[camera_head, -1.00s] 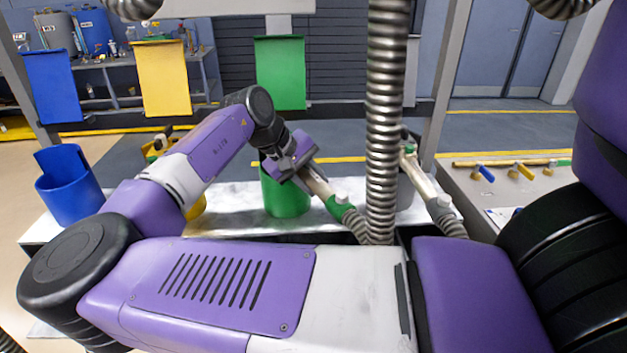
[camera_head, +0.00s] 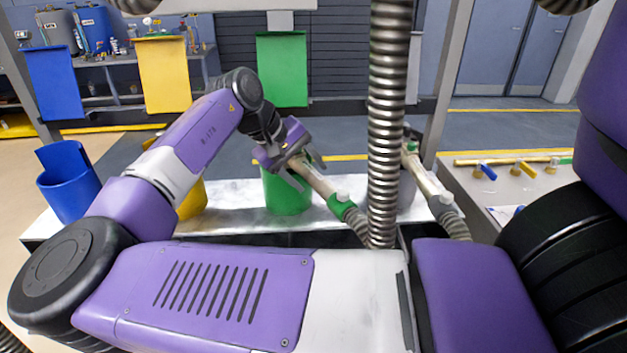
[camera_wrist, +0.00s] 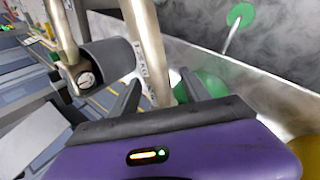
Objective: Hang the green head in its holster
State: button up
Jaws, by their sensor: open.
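The green head (camera_head: 328,190) is a pale metal tube with a green collar and a ribbed hose at its lower right end. It lies tilted across the front right of the green holster (camera_head: 284,192), a round green cup on the bench. I cannot tell whether its upper left end is inside the cup. My gripper (camera_head: 307,170) is open, with its fingers spread on either side of the tube. In the wrist view, a metal tube (camera_wrist: 147,45) passes between my open fingers (camera_wrist: 160,82), and the green holster (camera_wrist: 208,86) shows behind the right finger.
A second pale head (camera_head: 418,175) with a green collar stands at a grey holster (camera_head: 407,190) to the right. Blue (camera_head: 68,185) and yellow (camera_head: 190,200) holsters stand to the left. A thick ribbed hose (camera_head: 388,120) hangs just right of the green head.

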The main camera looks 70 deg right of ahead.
jog(key=shift+v, duration=2.05)
